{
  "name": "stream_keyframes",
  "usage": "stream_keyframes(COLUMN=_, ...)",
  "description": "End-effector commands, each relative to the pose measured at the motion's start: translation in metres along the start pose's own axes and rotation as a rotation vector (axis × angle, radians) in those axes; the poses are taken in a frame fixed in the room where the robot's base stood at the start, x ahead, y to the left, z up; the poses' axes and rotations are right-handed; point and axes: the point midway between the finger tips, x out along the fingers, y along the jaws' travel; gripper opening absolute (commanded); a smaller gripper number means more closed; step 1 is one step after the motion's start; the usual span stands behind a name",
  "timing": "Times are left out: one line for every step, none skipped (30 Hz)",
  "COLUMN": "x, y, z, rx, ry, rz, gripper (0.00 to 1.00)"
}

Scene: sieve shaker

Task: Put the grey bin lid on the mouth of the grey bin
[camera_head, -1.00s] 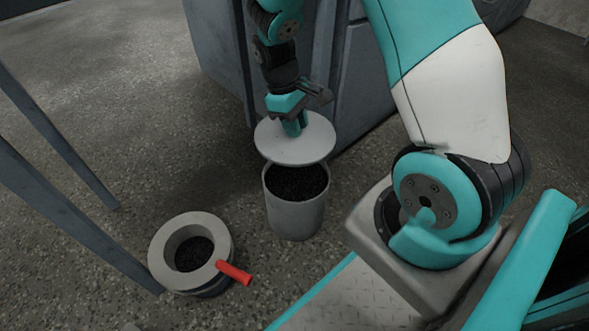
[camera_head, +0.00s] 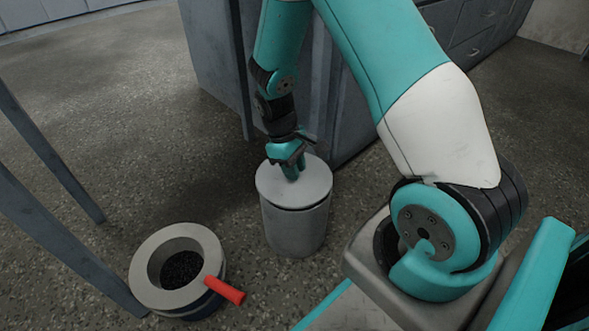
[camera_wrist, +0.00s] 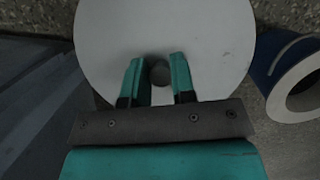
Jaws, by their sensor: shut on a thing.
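The grey bin (camera_head: 296,230) stands upright on the floor. The round, flat grey bin lid (camera_head: 308,183) lies over its mouth, with a thin dark line between lid and rim; I cannot tell if it is fully seated. The bin's dark contents are hidden by the lid. My gripper (camera_head: 291,172) is above the lid, shut on its knob. In the wrist view the lid (camera_wrist: 215,50) fills the middle, and the fingers of my gripper (camera_wrist: 158,75) stand on both sides of the round knob (camera_wrist: 158,72).
A ring-shaped container (camera_head: 150,285) with dark grains inside and a red handle (camera_head: 224,290) stands on the floor at the left front. Grey table legs (camera_head: 60,235) are at the far left. A grey cabinet (camera_head: 215,75) stands behind the bin.

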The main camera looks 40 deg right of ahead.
Motion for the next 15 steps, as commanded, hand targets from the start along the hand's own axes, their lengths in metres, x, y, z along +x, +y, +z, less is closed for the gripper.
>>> stream_keyframes(x=-0.0001, y=0.0, z=0.0, rx=0.0, ry=0.0, rz=0.0, gripper=0.0)
stream_keyframes(x=0.0005, y=0.0, z=-0.0001, rx=0.0, ry=0.0, rz=0.0, gripper=0.0)
stream_keyframes(x=0.0016, y=0.0, z=-0.0004, rx=0.0, ry=-0.001, rz=0.0, gripper=0.0)
stream_keyframes(x=0.0025, y=0.0, z=-0.0007, rx=0.0, ry=-0.001, rz=0.0, gripper=0.0)
stream_keyframes(x=0.0034, y=0.0, z=-0.0009, rx=0.0, ry=-0.001, rz=0.0, gripper=0.0)
stream_keyframes(x=0.0045, y=-0.0001, z=-0.0012, rx=0.0, ry=-0.001, rz=0.0, gripper=0.0)
stream_keyframes(x=0.0054, y=-0.0001, z=-0.0015, rx=0.0, ry=-0.001, rz=0.0, gripper=0.0)
stream_keyframes(x=0.0064, y=-0.0001, z=-0.0017, rx=0.0, ry=-0.001, rz=0.0, gripper=0.0)
stream_keyframes(x=0.0076, y=-0.0001, z=-0.0019, rx=0.0, ry=-0.001, rz=-0.001, gripper=0.0)
stream_keyframes(x=0.0086, y=-0.0002, z=-0.0022, rx=0.0, ry=-0.002, rz=-0.001, gripper=0.0)
stream_keyframes(x=0.0084, y=-0.0001, z=-0.0023, rx=0.0, ry=-0.001, rz=0.0, gripper=0.29)
stream_keyframes(x=0.0082, y=-0.0001, z=-0.0022, rx=0.0, ry=-0.001, rz=0.0, gripper=0.38)
stream_keyframes(x=0.0082, y=-0.0001, z=-0.0022, rx=0.0, ry=-0.001, rz=0.0, gripper=0.45)
stream_keyframes(x=0.0082, y=-0.0001, z=-0.0022, rx=0.0, ry=-0.001, rz=0.0, gripper=0.49)
stream_keyframes(x=0.0081, y=-0.0001, z=-0.0022, rx=0.0, ry=-0.001, rz=0.0, gripper=0.49)
